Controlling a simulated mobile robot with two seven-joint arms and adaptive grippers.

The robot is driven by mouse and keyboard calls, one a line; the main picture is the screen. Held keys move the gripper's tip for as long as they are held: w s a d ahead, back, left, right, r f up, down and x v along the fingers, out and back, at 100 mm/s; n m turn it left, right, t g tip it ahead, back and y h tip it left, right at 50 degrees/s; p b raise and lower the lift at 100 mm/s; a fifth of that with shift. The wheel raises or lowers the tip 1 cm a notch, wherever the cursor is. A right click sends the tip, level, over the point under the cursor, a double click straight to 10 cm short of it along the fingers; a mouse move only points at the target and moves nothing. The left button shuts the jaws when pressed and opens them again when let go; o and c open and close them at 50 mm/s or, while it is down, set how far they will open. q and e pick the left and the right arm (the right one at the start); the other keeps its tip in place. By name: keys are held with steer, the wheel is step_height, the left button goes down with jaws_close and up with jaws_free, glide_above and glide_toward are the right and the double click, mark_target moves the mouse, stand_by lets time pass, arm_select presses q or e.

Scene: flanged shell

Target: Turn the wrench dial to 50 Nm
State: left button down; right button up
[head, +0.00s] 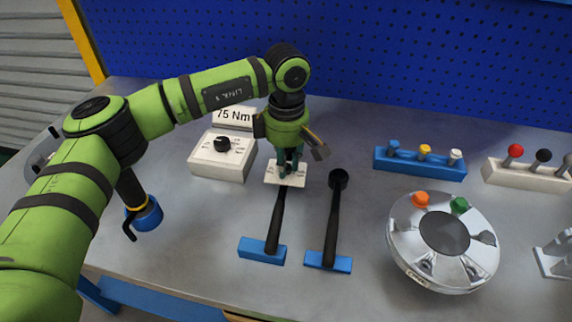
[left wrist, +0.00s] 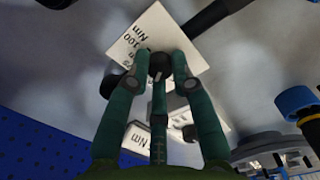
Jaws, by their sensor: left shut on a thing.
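A black wrench (head: 277,225) lies with its handle on a blue block, and a white scale card (head: 296,177) is at its far end. The card also shows in the left wrist view (left wrist: 160,40), where "100 Nm" can be read. My left gripper (head: 289,170) points down over the card. In the left wrist view its fingers are shut around a small black dial (left wrist: 161,66) with a pale pointer mark. The fingers hide part of the dial and scale, so I cannot tell its setting. My right gripper is not in view.
A white box (head: 222,163) with a black knob and a "75 Nm" sign (head: 234,117) stands behind left. A second black wrench (head: 333,215) lies close on the right. A silver flanged shell (head: 444,270) and blue rack (head: 420,165) are further right. A blue pegboard closes the back.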

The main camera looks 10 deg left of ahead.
mark_target(287, 166)
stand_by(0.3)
arm_select(q)
steer(key=c, duration=1.1)
jaws_free()
steer(key=shift+o, duration=0.2)
steer(key=shift+r, duration=0.1)
step_height(287, 166, up, 12)
